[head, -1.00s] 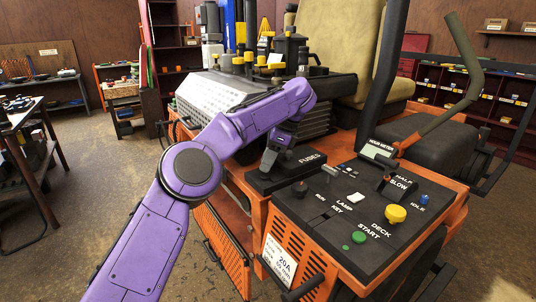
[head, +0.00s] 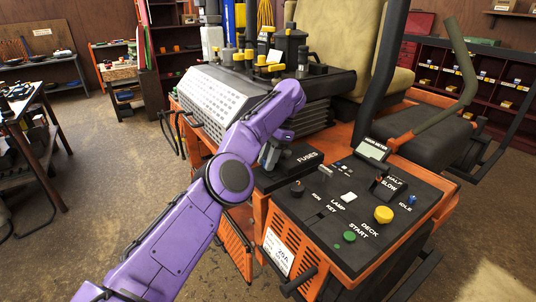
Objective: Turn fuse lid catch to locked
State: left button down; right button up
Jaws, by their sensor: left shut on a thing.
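The black fuse box lid marked FUSES (head: 305,157) sits on the orange mower body, left of the control panel (head: 335,215). My left gripper (head: 268,160) points down at the left part of the fuse box. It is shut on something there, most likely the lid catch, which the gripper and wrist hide. I cannot tell which way the catch is turned. My purple left arm crosses the view from the lower left. My right gripper is not in the view.
The control panel carries a yellow DECK knob (head: 383,214), a green START button (head: 349,236) and an hour meter (head: 373,150). A workbench (head: 30,125) is at far left; the floor between is mostly clear.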

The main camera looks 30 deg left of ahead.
pick_arm(q)
jog(key=shift+r, duration=0.1)
dwell(0.3)
jog(key=c, duration=0.8)
grip_release()
jog(key=shift+c, duration=0.2)
